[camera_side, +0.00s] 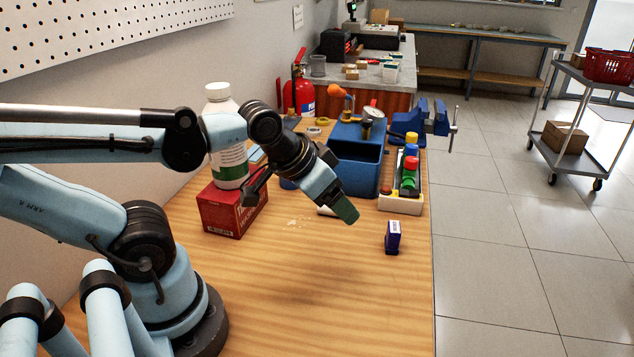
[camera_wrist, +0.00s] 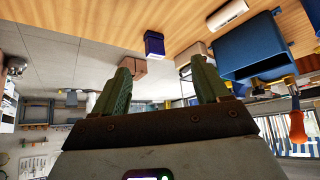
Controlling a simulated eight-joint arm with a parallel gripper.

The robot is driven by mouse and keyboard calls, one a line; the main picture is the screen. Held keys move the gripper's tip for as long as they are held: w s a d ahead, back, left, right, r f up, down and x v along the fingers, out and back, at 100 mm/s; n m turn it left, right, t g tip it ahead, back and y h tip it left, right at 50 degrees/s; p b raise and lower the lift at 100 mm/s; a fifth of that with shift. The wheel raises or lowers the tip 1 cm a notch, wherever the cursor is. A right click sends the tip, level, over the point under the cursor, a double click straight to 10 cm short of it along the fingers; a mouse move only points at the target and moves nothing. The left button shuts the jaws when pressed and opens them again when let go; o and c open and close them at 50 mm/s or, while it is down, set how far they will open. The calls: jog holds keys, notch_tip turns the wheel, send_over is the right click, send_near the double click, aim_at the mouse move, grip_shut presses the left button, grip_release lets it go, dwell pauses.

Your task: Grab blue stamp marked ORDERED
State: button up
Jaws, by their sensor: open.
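A small blue-purple stamp (camera_side: 393,238) stands on the wooden workbench, near its right edge. Its side has pale marking too small to read. The stamp also shows in the wrist view (camera_wrist: 154,43), which looks upside down, above and between the finger tips. My gripper (camera_side: 345,212) is in the air to the left of the stamp, apart from it. In the wrist view, its two green fingers (camera_wrist: 161,66) are spread with nothing between them.
A blue bin (camera_side: 358,170) and a pale tray of colored stamps or caps (camera_side: 401,203) stand behind the stamp. A white bottle (camera_side: 229,165) sits on a red box (camera_side: 222,212) at left. The front bench is clear.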

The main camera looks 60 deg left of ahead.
jog(key=w+r+m+g, duration=0.3)
jog(key=w, duration=0.3)
jog(key=m+g, duration=0.4)
jog(key=m, duration=0.1)
send_near(395, 226)
jog(key=shift+a, duration=0.15)
notch_tip(395, 226, down, 11)
jog(key=shift+f, duration=0.15)
jog(key=c, duration=1)
jog(key=shift+c, duration=0.2)
